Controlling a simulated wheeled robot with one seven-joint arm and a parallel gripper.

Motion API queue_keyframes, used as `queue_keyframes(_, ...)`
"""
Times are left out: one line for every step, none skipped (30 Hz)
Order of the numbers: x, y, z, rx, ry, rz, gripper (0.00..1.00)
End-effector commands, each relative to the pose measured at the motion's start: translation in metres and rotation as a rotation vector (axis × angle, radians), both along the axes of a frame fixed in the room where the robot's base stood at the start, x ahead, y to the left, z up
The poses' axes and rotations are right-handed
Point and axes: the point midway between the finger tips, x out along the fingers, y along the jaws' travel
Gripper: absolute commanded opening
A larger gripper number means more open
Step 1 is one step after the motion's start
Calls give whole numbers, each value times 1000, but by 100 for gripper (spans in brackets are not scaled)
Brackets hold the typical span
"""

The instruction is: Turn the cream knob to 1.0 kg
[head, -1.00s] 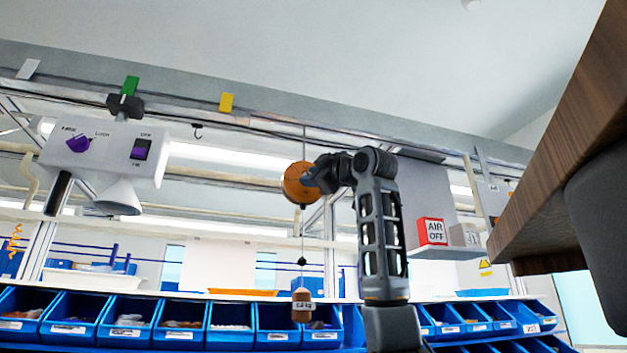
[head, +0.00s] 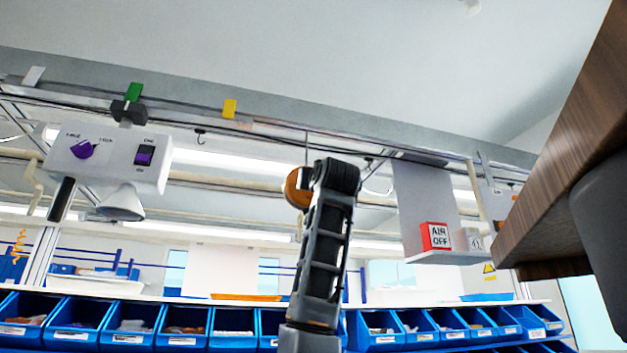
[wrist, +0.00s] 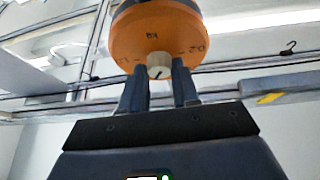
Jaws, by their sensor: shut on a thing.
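The cream knob (wrist: 159,66) sits on the face of an orange round housing (wrist: 160,36) in the wrist view. Printed marks, including "kg" and what looks like "2.0", show around it. A dark pointer line shows on the knob, pointing down in this view, slightly tilted. My gripper (wrist: 160,78) has its two fingers on either side of the knob, shut on it. In the head view the orange housing (head: 294,187) hangs from the overhead rail, partly hidden by my arm. The knob and my fingers are hidden there.
A white box with a purple knob (head: 83,150) and a purple switch (head: 144,155) hangs at left. A shelf at right holds a red-and-white "AIR OFF" block (head: 435,236). Blue bins (head: 80,322) line the bottom. A wooden edge (head: 560,150) juts in at right.

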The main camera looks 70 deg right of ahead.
Motion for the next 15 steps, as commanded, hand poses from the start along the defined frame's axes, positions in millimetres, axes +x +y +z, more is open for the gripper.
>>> queue_keyframes(3,0,0,34,-30,2,0)
queue_keyframes(3,1,0,52,-51,3,0)
queue_keyframes(3,1,0,78,-80,4,0)
queue_keyframes(3,1,0,96,-101,2,0)
queue_keyframes(4,1,1,114,-123,3,0)
queue_keyframes(4,1,1,139,-152,3,0)
queue_keyframes(4,2,1,158,-174,3,0)
queue_keyframes(4,2,2,176,-195,2,0)
queue_keyframes(5,2,2,201,-224,2,0)
queue_keyframes(5,2,2,220,-245,3,0)
queue_keyframes(5,2,2,239,-268,3,0)
queue_keyframes(5,3,3,262,-296,2,0)
queue_keyframes(5,3,3,282,-318,2,0)
queue_keyframes(5,3,3,299,-339,2,0)
queue_keyframes(6,3,4,324,-367,2,0)
